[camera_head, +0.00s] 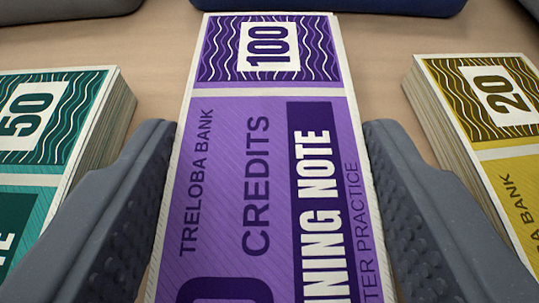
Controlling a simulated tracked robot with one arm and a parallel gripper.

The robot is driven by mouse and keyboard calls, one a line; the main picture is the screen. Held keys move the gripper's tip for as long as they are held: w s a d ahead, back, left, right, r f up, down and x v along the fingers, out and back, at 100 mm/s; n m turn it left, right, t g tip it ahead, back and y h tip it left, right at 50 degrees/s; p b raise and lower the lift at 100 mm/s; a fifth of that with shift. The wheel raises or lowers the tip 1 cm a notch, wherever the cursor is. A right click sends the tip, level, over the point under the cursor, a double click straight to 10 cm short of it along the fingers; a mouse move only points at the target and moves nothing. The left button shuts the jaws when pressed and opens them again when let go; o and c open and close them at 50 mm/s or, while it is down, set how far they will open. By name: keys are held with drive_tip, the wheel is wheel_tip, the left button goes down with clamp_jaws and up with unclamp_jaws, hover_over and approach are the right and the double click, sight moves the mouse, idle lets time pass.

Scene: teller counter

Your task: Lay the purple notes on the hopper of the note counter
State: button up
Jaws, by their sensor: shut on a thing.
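The purple notes (228,160) form a stack marked 100 credits, in the middle of the view, running from the bottom edge to near the top. My gripper (270,150) has one grey ribbed finger along each long side of the purple stack and is shut on it. The stack's near end is cut off by the bottom edge of the picture. I cannot tell whether the stack rests on the counter or is a little above it. The note counter and its hopper are not identifiable in this view.
A teal stack of 50 notes (50,130) lies to the left, close to the left finger. A yellow stack of 20 notes (485,115) lies to the right, close to the right finger. Dark blue objects (400,6) stand along the top edge. Bare tan counter (155,60) shows between the stacks.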

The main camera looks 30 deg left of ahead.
sight(270, 206)
drive_tip(key=shift+r+p, duration=0.95)
drive_tip(key=shift+r, duration=0.85)
drive_tip(key=shift+s+d+r, duration=0.35)
drive_tip(key=shift+s+d, duration=1.3)
drive_tip(key=shift+s, duration=2)
drive_tip(key=shift+s+d+r, duration=0.35)
drive_tip(key=shift+s+d, duration=1.25)
drive_tip(key=shift+s, duration=2.05)
drive_tip(key=w+d+r+m+t+h+p, duration=0.1)
drive_tip(key=w+d+r+m+h+p, duration=0.1)
drive_tip(key=d, duration=0.5)
drive_tip(key=w+d+r+m+t+h+p, duration=0.1)
drive_tip(key=w+d+r+m+h+p, duration=0.1)
drive_tip(key=d, duration=0.6)
wheel_tip(270, 206, up, 2)
drive_tip(key=m+h+p, duration=0.1)
drive_tip(key=m+h, duration=0.1)
drive_tip(key=h, duration=0.1)
drive_tip(key=shift+d+r+m, duration=0.15)
drive_tip(key=shift+d+m, duration=0.05)
drive_tip(key=shift+m, duration=0.2)
